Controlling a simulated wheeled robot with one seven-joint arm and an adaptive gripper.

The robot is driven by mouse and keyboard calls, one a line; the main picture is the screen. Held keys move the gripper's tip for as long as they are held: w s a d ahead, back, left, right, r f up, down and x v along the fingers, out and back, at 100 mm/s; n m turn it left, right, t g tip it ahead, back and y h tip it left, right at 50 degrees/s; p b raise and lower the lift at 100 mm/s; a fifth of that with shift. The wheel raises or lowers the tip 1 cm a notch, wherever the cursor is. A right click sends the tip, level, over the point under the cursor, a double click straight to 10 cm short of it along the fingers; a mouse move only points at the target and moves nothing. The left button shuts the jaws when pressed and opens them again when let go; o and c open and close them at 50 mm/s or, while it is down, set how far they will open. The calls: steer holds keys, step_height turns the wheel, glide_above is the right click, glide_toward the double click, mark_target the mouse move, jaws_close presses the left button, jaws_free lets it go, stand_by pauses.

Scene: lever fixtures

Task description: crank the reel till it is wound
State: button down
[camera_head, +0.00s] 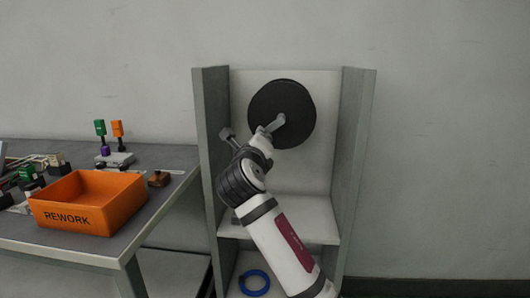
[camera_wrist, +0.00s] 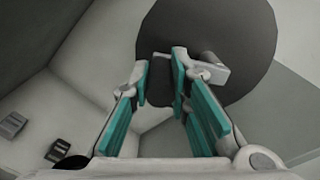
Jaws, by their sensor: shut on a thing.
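The reel (camera_head: 295,98) is a dark round disc on the back panel of an open grey cabinet. It also shows in the wrist view (camera_wrist: 235,35), filling the top middle. A light grey crank arm (camera_wrist: 210,72) stands in front of the disc, with a dark handle (camera_wrist: 160,92) beside it. My gripper (camera_wrist: 163,75) has its teal-padded fingers on both sides of the dark handle, shut on it. In the head view my gripper (camera_head: 268,132) is at the lower left part of the disc, and my wrist hides part of the cabinet.
The cabinet's side walls (camera_head: 212,140) flank the reel closely. A blue ring (camera_head: 254,283) lies on the lower shelf. At the left, a table holds an orange REWORK bin (camera_head: 88,203) and several small parts. The wall right of the cabinet is clear.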

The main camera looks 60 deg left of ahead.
steer(key=shift+r+b, duration=0.2)
steer(key=shift+b, duration=0.25)
steer(key=c, duration=1.5)
jaws_free()
steer(key=shift+f, duration=0.1)
steer(key=shift+s+d, duration=0.35)
steer(key=v, duration=1.1)
